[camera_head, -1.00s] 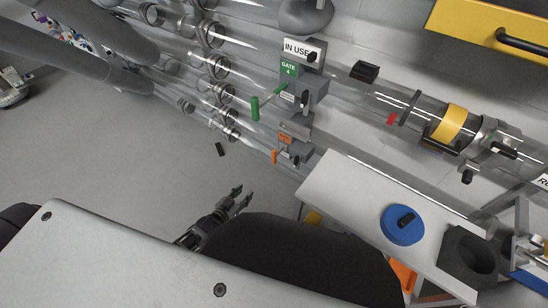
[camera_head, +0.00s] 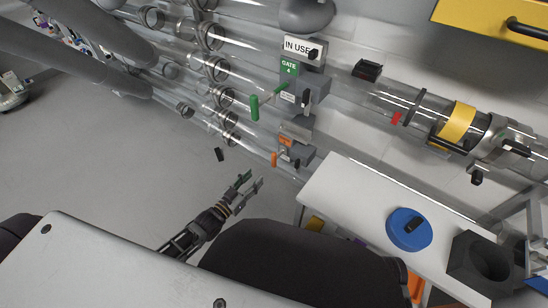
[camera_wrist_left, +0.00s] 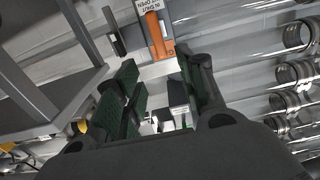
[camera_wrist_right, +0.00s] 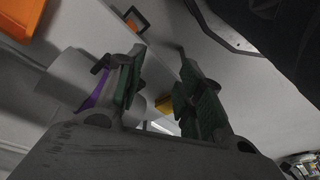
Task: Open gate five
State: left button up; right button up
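The gate with a small orange label (camera_head: 286,141) and an orange handle (camera_head: 274,159) sits below the green gate 4 on the tube bank. The label is too small to read. In the left wrist view an orange handle (camera_wrist_left: 154,35) lies ahead, beside a white tag reading "IN SHUT" and "OUT OPEN". My left gripper (camera_head: 252,181) is open and empty, below and left of that handle, apart from it. Its fingers (camera_wrist_left: 158,65) show spread in the left wrist view. My right gripper (camera_wrist_right: 163,62) is open and empty in the right wrist view; it does not show in the head view.
Gate 4's green handle (camera_head: 255,107) and an "IN USE" sign (camera_head: 298,47) are just above. A white bench (camera_head: 350,195) with a blue disc (camera_head: 409,229) and a dark block (camera_head: 480,262) stands right. Grey floor (camera_head: 110,165) is clear to the left.

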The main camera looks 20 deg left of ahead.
aim_at(273, 159)
pick_arm(q)
jog(key=shift+w, duration=0.15)
